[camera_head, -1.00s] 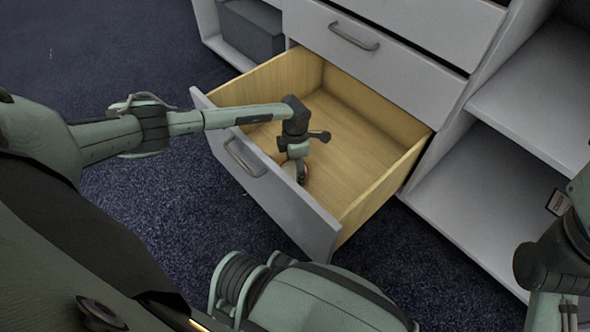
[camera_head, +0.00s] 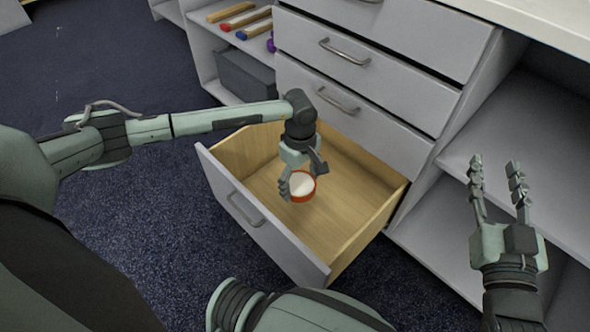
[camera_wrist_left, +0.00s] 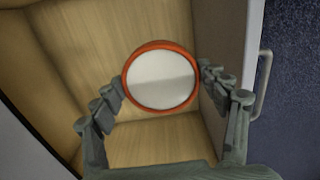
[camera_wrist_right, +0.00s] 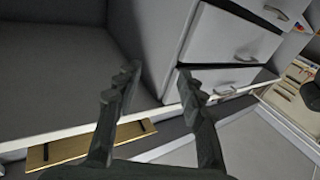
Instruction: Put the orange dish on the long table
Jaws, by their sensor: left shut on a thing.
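The orange dish (camera_head: 301,190) is a small round dish with an orange rim and a white inside. My left gripper (camera_head: 302,177) is shut on it, one finger on each side, and holds it over the open drawer. In the left wrist view the dish (camera_wrist_left: 160,80) sits between the two fingers, above the wooden drawer floor. My right gripper (camera_head: 494,165) is open and empty in front of the shelves at right. A pale flat top (camera_head: 540,22) shows at the upper right; I cannot tell whether it is the long table.
The open drawer (camera_head: 245,218) has a grey front and wooden walls around my left gripper. Shut drawers (camera_head: 365,60) rise behind it. Open shelves (camera_head: 500,125) are at right. Dark carpet is clear at left.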

